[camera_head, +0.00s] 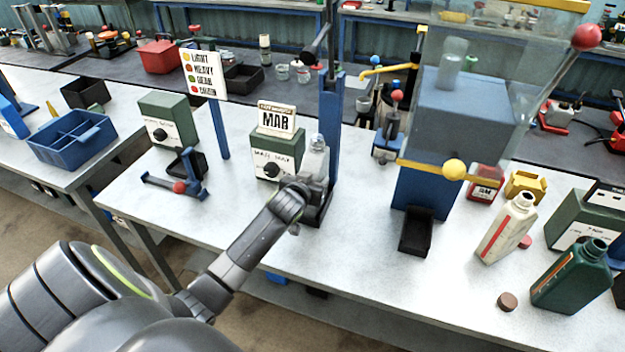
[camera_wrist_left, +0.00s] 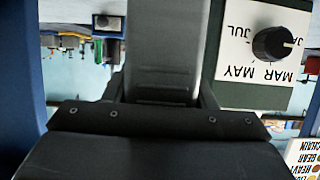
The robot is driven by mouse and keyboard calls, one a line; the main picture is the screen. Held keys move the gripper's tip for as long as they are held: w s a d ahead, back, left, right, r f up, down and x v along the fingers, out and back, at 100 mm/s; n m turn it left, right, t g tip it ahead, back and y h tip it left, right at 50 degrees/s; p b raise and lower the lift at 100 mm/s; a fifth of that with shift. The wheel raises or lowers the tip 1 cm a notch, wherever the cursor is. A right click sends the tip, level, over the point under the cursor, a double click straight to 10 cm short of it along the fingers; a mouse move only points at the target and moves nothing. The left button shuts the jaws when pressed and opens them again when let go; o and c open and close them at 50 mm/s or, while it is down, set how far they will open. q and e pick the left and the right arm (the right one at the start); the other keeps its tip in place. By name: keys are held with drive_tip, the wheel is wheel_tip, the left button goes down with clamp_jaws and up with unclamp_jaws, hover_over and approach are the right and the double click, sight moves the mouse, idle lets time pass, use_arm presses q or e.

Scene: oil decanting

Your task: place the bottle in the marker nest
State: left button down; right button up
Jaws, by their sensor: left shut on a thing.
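In the head view my left gripper (camera_head: 312,187) is shut on a clear, pale bottle (camera_head: 318,158), upright as far as I can tell, in front of a tall blue post (camera_head: 335,130). The gripper hides the bottle's lower part. A black holder (camera_head: 318,213) shows at the post's foot, just below the gripper. I cannot tell whether the bottle touches it. A green dial box (camera_head: 277,153) with a "MAR" card (camera_head: 275,121) on top stands just left of the bottle. The wrist view shows its dial (camera_wrist_left: 272,43) upside down. My right gripper is not in view.
A cream bottle (camera_head: 507,232) and a dark green bottle (camera_head: 572,278) stand at the right. A blue press with a black tray (camera_head: 416,233) stands right of the post. A blue clamp (camera_head: 178,184) lies left. The table front between is mostly clear.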

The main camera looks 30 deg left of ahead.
use_arm(q)
drive_tip(key=shift+r, duration=0.15)
drive_tip(key=c, duration=0.9)
unclamp_jaws()
drive_tip(key=shift+f, duration=0.2)
drive_tip(key=shift+c, duration=0.2)
drive_tip(key=shift+o, duration=1.7)
drive_tip(key=shift+r, duration=0.1)
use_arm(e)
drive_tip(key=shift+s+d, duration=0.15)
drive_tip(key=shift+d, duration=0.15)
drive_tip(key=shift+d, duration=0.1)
use_arm(q)
drive_tip(key=shift+s, duration=0.15)
